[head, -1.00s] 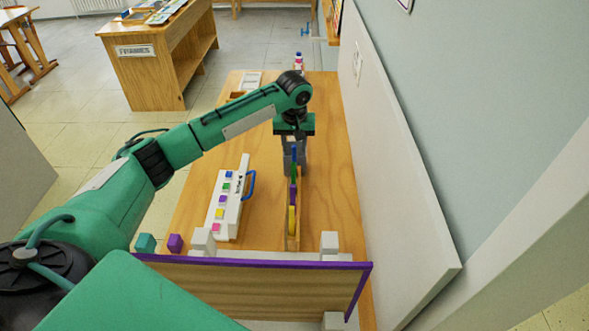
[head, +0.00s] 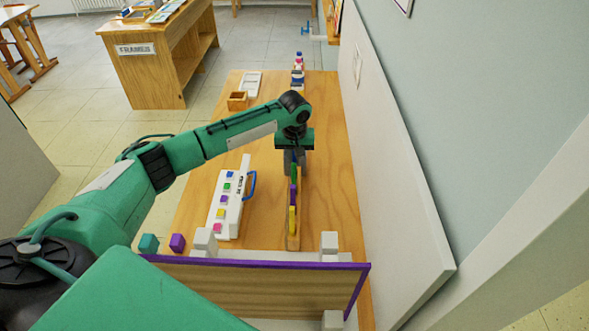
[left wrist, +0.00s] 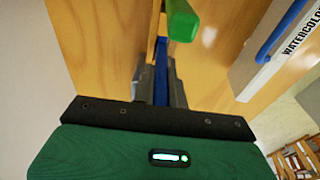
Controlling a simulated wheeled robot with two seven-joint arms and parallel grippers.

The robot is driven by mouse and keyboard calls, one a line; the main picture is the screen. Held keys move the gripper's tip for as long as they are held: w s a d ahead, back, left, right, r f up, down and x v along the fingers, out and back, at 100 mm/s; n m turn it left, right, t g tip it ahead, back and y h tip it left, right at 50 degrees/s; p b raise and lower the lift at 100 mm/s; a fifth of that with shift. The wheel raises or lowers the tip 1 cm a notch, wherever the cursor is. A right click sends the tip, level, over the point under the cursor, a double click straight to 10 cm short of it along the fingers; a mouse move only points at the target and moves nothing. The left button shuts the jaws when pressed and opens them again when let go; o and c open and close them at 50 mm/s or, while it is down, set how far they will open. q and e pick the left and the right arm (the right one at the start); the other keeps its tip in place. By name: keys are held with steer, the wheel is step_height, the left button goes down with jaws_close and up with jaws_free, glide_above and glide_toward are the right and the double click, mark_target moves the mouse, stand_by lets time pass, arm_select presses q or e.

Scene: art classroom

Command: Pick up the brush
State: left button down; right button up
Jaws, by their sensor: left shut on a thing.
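In the head view my left gripper (head: 294,160) points down at the far end of a narrow wooden rack (head: 298,240) on the table. In the left wrist view its fingers are shut on a blue piece (left wrist: 161,84), which looks like the brush's handle; no bristles show. A green piece (left wrist: 182,20) with a rounded end is close to the fingers. In the head view the green piece (head: 294,171), a purple one (head: 293,193) and a yellow one (head: 292,218) line the rack. I cannot tell whether the blue piece is clear of the rack. My right gripper is not in view.
A white watercolor case (head: 230,205) with a blue handle lies left of the rack. A purple-edged board (head: 260,285) stands at the near end. A white panel (head: 390,160) leans along the right. A small wooden box (head: 238,101) and bottles (head: 298,68) are farther back.

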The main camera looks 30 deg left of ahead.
arm_select(q)
steer(key=shift+r, duration=0.15)
step_height(320, 180, up, 8)
steer(key=shift+r+b, duration=0.25)
steer(key=shift+b, duration=0.75)
steer(key=shift+r, duration=0.65)
